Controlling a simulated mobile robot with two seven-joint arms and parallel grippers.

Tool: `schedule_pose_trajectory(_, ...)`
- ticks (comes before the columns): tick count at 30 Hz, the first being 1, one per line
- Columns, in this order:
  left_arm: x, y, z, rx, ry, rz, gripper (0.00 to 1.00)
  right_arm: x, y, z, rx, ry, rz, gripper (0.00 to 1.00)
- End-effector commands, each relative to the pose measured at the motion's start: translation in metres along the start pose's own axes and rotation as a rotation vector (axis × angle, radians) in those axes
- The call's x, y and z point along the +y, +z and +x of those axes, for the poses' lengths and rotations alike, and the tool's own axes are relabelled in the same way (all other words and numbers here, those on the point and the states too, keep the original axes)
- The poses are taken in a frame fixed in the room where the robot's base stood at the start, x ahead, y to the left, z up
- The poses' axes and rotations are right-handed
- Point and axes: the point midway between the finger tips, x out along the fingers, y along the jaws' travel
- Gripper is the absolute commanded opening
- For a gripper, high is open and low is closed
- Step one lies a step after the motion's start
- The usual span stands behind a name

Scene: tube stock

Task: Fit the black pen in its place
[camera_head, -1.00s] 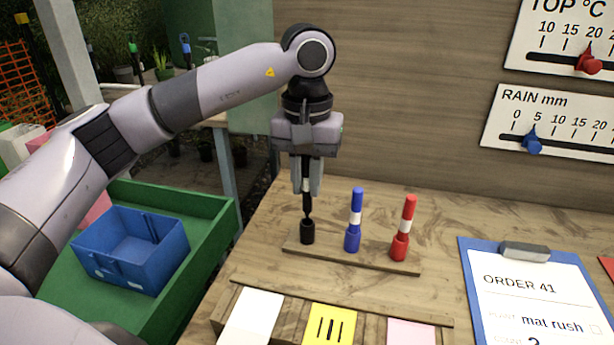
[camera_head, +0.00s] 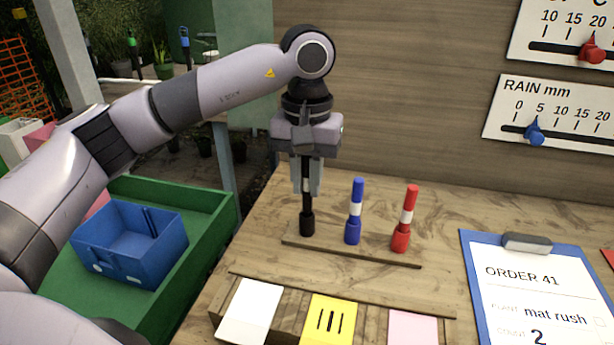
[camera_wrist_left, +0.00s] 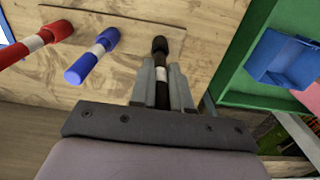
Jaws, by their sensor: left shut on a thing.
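My left gripper (camera_head: 307,188) points down, shut on the black pen (camera_head: 307,201), which is upright with a white band between the fingers. The pen's lower end meets the black cap (camera_head: 307,226) at the left end of a thin wooden strip (camera_head: 374,257). No thin tip shows between pen and cap; how deep the pen sits is hidden. In the left wrist view the fingers flank the pen (camera_wrist_left: 161,72), in line with the cap (camera_wrist_left: 159,45). My right gripper is not in view.
A blue pen (camera_head: 356,205) and a red pen (camera_head: 407,215) stand upright in caps on the strip. In front are white, yellow (camera_head: 328,318) and pink cards. A clipboard (camera_head: 467,260) lies right. A blue bin (camera_head: 130,245) stands in a green tray at left.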

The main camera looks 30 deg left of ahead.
Motion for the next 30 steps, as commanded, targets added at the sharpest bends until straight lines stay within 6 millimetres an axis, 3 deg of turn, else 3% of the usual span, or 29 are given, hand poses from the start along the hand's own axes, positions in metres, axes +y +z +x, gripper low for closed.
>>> schedule_pose_trajectory(30,0.000,0.000,0.032,0.000,0.000,0.000,0.00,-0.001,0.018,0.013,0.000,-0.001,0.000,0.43)
